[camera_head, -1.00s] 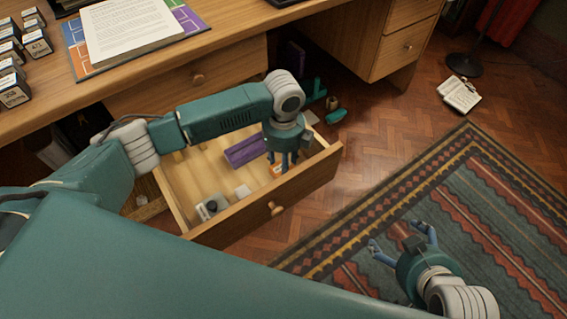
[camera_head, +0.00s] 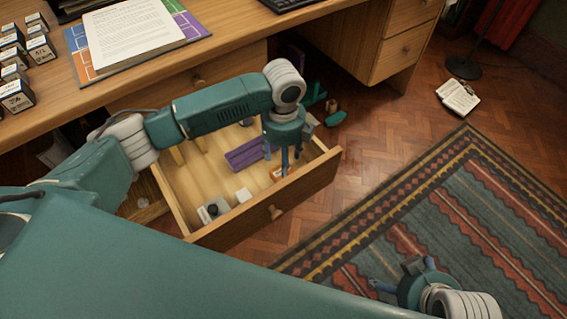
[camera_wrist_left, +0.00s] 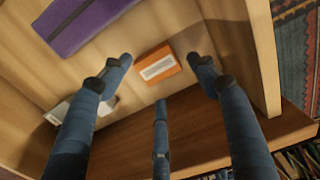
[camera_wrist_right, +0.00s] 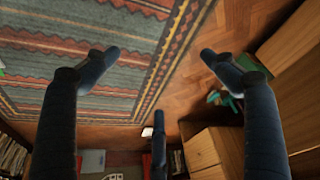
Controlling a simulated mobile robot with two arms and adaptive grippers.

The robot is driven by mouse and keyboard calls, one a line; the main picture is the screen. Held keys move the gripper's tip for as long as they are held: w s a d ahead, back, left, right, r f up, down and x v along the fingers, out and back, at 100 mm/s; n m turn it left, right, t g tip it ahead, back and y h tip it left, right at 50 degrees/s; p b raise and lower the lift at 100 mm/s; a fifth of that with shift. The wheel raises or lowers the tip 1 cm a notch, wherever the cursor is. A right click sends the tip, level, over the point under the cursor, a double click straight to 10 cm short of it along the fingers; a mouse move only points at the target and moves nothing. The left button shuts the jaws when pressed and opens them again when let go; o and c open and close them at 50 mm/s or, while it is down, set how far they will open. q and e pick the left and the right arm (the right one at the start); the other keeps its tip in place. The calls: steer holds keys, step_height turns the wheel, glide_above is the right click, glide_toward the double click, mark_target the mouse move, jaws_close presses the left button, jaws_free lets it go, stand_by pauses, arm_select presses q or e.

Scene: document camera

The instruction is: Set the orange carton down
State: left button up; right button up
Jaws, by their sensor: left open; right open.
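The orange carton (camera_head: 277,173), with a pale label, lies in the open drawer (camera_head: 238,226) near its front wall. In the left wrist view the carton (camera_wrist_left: 157,66) lies flat on the drawer floor, between and beyond my open fingertips, with gaps on both sides. My left gripper (camera_head: 284,160) is open and points down over the carton, partly hiding it in the head view. My right gripper (camera_head: 400,274) is open and empty over the rug, low in the head view.
A purple box (camera_head: 245,154) lies behind the carton in the drawer. A small white item (camera_head: 243,194) and a grey-and-black item (camera_head: 210,211) lie to its left. The desk (camera_head: 150,80) overhangs behind, carrying papers and small boxes. The rug (camera_head: 470,215) is clear.

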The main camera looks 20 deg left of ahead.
arm_select(q)
step_height(320, 180, up, 8)
steer(key=p, duration=0.1)
steer(key=shift+f, duration=0.1)
stand_by(0.4)
